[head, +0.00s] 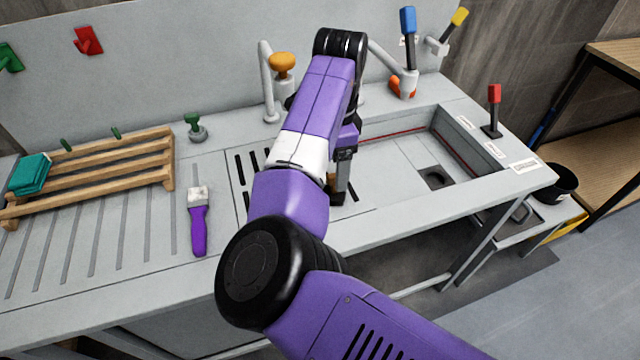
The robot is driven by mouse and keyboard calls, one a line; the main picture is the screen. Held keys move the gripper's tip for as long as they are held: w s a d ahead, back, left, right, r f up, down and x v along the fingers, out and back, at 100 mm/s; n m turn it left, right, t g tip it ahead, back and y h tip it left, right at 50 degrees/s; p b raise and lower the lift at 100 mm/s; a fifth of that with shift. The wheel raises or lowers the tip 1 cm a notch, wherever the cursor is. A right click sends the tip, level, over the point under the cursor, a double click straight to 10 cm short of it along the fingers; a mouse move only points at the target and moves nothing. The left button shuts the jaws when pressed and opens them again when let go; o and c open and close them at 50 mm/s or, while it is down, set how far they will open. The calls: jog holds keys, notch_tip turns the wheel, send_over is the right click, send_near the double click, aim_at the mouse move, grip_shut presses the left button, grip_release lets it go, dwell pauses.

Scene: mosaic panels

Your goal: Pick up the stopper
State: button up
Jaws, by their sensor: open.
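A small grey round piece with a green grip, which looks like the stopper (198,133), stands upright on the counter at the foot of the back wall, right of the wooden rack. My gripper (337,198) points down over the slotted drain plate, right of the stopper and nearer the front, well apart from it. My gripper is open, and I see nothing between its fingers. My arm hides part of the drain plate and the left part of the sink area.
A purple-handled brush (198,222) lies on the ribbed counter in front of the stopper. The wooden rack (100,172) holds a teal cloth (29,174). A tap with an orange knob (282,66) rises right of the stopper. The sink basin (395,172) lies to the right.

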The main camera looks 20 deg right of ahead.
notch_tip(320, 180, down, 7)
jog(key=shift+f+p, duration=0.2)
jog(key=shift+p, duration=0.55)
jog(key=shift+d, duration=0.1)
jog(key=shift+c, duration=0.5)
jog(key=c, duration=1.4)
jog(key=shift+r, duration=0.1)
notch_tip(320, 180, up, 20)
jog(key=b, duration=0.1)
jog(key=shift+b, duration=0.4)
